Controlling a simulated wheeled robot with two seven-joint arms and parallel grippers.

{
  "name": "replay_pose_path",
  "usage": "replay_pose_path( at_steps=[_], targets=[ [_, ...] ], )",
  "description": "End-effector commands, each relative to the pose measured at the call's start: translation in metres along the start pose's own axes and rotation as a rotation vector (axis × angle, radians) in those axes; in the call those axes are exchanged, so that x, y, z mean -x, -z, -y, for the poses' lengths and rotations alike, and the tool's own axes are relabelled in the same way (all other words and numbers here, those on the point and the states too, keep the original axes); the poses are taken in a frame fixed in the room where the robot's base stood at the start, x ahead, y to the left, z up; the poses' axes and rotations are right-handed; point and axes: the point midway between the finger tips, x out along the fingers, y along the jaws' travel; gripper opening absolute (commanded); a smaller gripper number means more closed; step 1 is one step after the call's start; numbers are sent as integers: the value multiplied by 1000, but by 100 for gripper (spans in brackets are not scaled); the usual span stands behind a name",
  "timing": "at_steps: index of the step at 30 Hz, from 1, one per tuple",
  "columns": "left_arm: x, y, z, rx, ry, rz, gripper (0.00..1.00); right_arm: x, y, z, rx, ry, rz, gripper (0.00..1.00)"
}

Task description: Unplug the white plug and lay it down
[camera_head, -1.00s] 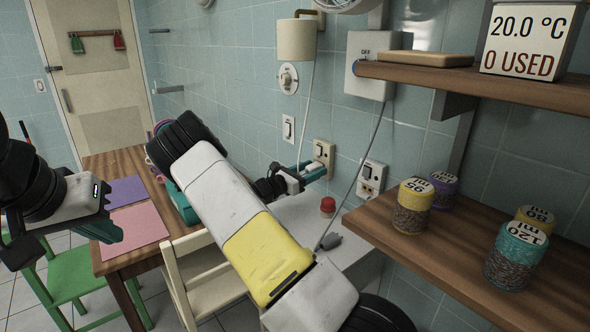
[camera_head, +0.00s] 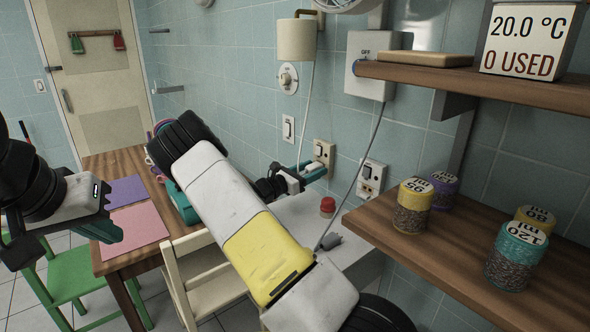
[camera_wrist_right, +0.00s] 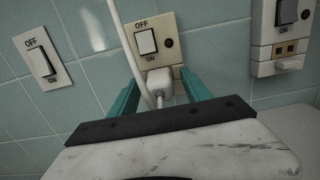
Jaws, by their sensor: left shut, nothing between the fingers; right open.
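The white plug (camera_wrist_right: 160,82) sits in the wall socket (camera_wrist_right: 155,45) under its rocker switch, with a white cord rising from it. In the head view the same socket (camera_head: 323,153) is on the tiled wall. My right gripper (camera_head: 313,170) is at that socket. In the right wrist view its teal fingers (camera_wrist_right: 157,86) are open, one on each side of the plug. I cannot tell whether they touch it. My left gripper (camera_head: 106,232) is shut and empty at the far left, well away from the socket.
A second socket (camera_head: 371,178) is to the right. A grey plug (camera_head: 329,242) on a cord and a red button (camera_head: 328,206) are on the white counter (camera_head: 296,212). A wooden shelf (camera_head: 400,250) with several jars juts out at the right. A chair (camera_head: 205,275) stands in front.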

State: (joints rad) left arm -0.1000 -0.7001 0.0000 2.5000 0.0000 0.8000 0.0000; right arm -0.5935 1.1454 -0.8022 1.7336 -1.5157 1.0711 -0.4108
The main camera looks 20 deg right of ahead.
Motion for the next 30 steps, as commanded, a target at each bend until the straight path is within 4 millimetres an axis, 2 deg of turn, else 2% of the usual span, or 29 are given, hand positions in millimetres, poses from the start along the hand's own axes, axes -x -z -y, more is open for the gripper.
replay_pose_path(
  at_steps=[2, 10, 20, 30],
  targets=[
    [0, 0, 0, 0, 0, 0, 0, 0, 0, 0, 0, 0, 0, 54],
    [0, 0, 0, 0, 0, 0, 0, 0, 0, 0, 0, 0, 0, 1],
    [0, 0, 0, 0, 0, 0, 0, 1, 0, 0, 0, 0, 0, 0],
    [0, 0, 0, 0, 0, 0, 0, 14, 0, 0, 0, -1, -1, 0]
  ],
)
